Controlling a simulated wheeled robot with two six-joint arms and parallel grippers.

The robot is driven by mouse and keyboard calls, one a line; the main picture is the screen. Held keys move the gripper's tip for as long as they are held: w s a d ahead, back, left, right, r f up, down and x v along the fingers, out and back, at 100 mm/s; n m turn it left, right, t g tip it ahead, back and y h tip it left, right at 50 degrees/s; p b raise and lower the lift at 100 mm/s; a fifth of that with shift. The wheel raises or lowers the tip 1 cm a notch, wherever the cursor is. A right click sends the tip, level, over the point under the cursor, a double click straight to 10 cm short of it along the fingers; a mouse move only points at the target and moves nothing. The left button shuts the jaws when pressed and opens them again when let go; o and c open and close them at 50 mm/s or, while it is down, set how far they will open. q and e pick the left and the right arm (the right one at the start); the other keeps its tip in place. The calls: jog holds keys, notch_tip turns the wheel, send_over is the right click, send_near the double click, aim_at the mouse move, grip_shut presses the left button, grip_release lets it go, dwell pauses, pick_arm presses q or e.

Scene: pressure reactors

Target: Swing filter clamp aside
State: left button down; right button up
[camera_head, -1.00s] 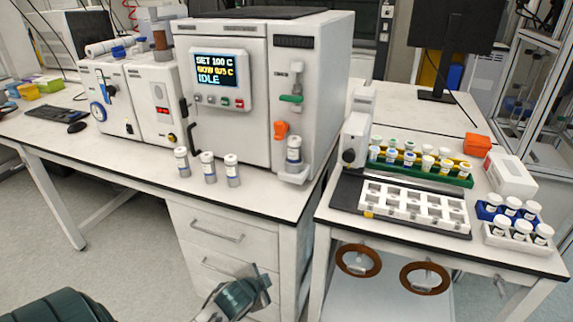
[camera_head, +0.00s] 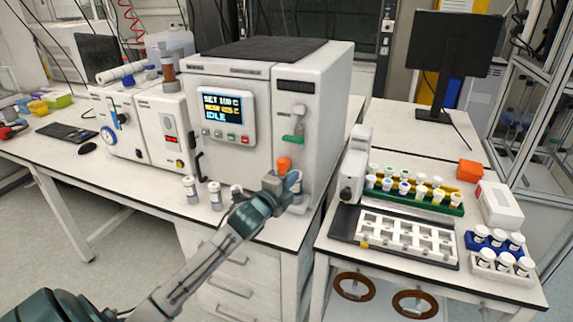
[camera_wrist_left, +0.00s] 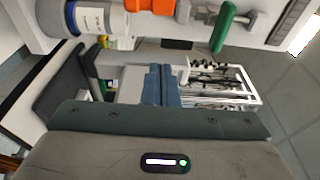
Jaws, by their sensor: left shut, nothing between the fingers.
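The orange filter clamp (camera_head: 284,163) sits on the reactor's right front, above a capped vial in a holder. It also shows at the top edge of the left wrist view (camera_wrist_left: 157,6), between the vial (camera_wrist_left: 95,17) and a green lever (camera_wrist_left: 224,28). My left gripper (camera_head: 287,183) is just below the clamp in the head view and hides part of the vial and holder. Its fingers (camera_wrist_left: 160,85) are shut and empty in the wrist view; the clamp lies beyond them. I cannot tell whether they touch it. My right gripper is not in view.
The reactor (camera_head: 226,110) reads IDLE. Capped vials (camera_head: 190,189) stand on the bench before it, beside my left forearm. On the right bench are a white slotted tray (camera_head: 408,235), vial racks (camera_head: 418,200) and an orange box (camera_head: 469,171). A green lever (camera_head: 292,139) is above the clamp.

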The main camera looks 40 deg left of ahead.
aim_at(284, 162)
pick_arm(q)
jog(key=w+a+p, duration=0.3)
jog(key=a, duration=0.1)
jog(key=shift+w, duration=0.2)
jog(key=shift+d, duration=0.1)
